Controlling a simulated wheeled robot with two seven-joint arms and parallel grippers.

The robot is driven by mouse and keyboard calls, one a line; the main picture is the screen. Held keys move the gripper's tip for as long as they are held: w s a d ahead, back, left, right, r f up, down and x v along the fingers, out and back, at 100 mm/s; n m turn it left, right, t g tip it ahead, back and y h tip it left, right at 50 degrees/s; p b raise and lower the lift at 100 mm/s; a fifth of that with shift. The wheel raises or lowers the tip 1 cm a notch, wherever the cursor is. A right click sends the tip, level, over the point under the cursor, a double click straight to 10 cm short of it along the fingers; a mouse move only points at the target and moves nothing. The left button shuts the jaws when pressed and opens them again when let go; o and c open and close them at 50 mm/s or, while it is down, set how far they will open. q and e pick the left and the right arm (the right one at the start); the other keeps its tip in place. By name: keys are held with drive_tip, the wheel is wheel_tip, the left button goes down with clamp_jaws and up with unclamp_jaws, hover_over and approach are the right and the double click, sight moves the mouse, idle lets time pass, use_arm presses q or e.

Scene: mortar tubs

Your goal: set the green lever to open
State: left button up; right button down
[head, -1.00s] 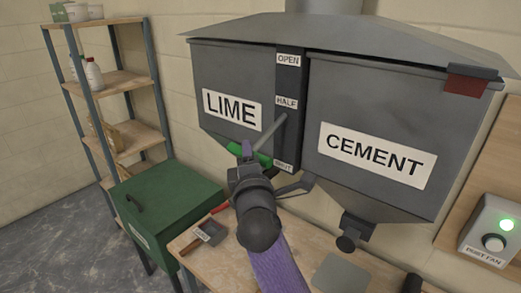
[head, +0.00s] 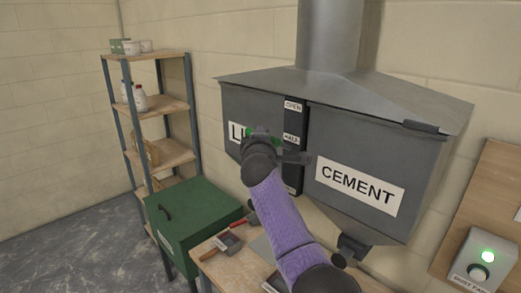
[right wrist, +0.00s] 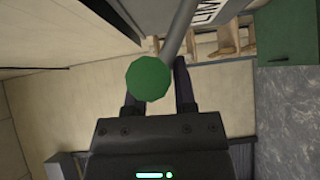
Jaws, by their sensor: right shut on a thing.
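The lever's green handle (right wrist: 148,78) shows end-on in the right wrist view, with its grey rod (right wrist: 182,28) running up behind it. My right gripper (right wrist: 162,85) is shut on the green handle, one dark finger on each side. In the head view the right gripper (head: 262,134) is in front of the LIME bin, with bits of the green handle (head: 249,132) showing around it. The handle is about level with the HALF label (head: 290,138). The OPEN label (head: 293,105) is above it. My left gripper is not in view.
The grey LIME bin (head: 232,105) and CEMENT bin (head: 385,160) hang on the wall, with the dark label strip between them. A green chest (head: 195,218) and shelves (head: 165,105) stand at left. A fan switch box (head: 482,262) is at right.

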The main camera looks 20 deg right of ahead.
drive_tip(key=shift+w+d+r+p, duration=0.15)
drive_tip(key=shift+d+r+p, duration=0.1)
drive_tip(key=shift+r, duration=0.2)
drive_tip(key=shift+w+d+r+p, duration=0.1)
drive_tip(key=shift+d+r+p, duration=0.15)
drive_tip(key=shift+r, duration=0.2)
drive_tip(key=shift+d+r, duration=0.1)
drive_tip(key=shift+r, duration=0.2)
drive_tip(key=c, duration=0.7)
unclamp_jaws()
drive_tip(key=shift+o, duration=1.3)
drive_tip(key=shift+f, duration=0.1)
drive_tip(key=shift+d, duration=0.15)
drive_tip(key=shift+f, duration=0.15)
